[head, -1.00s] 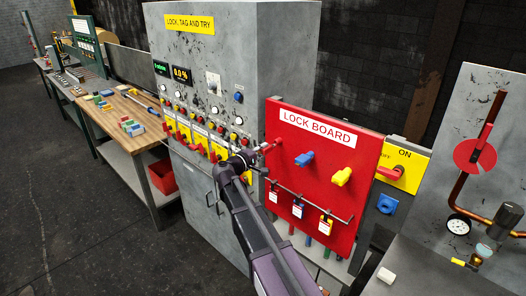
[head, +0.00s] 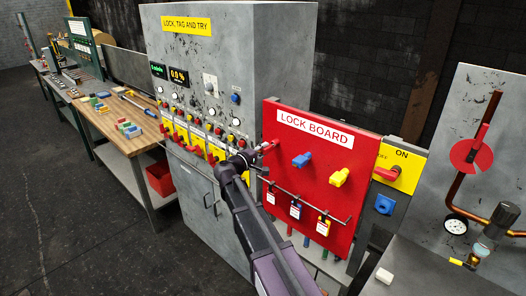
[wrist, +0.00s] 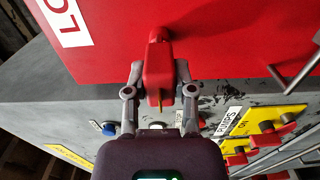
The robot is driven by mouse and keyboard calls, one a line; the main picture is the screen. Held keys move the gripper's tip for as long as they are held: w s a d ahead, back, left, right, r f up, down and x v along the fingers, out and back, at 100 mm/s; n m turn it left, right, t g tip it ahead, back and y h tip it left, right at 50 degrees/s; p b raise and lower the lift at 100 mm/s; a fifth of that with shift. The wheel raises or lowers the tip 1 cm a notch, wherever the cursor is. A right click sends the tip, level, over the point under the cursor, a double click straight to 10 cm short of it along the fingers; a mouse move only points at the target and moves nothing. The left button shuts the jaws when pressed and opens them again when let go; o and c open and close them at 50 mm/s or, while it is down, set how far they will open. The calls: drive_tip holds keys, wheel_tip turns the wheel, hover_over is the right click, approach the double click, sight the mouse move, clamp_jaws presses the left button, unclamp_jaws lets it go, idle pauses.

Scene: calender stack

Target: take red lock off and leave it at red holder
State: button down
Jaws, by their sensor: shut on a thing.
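The red lock (wrist: 159,72) is between the two fingers of my gripper (wrist: 160,88), which is shut on it. In the head view my gripper (head: 254,158) is at the upper left of the red lock board (head: 315,185), with a bit of red (head: 268,147) showing at its tip. In the wrist view the lock's upper end meets a red peg (wrist: 158,33) on the board, apparently the red holder. Whether the lock hangs on the peg or only touches it, I cannot tell.
Tags (head: 296,210) hang from a rail below. The grey cabinet (head: 225,110) with yellow-plated red switches stands close on the left. A yellow ON switch box (head: 398,168) is at right.

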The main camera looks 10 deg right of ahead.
drive_tip(key=shift+w+d, duration=0.45)
drive_tip(key=shift+d, duration=0.15)
idle(0.5)
drive_tip(key=shift+c, duration=1.9)
unclamp_jaws()
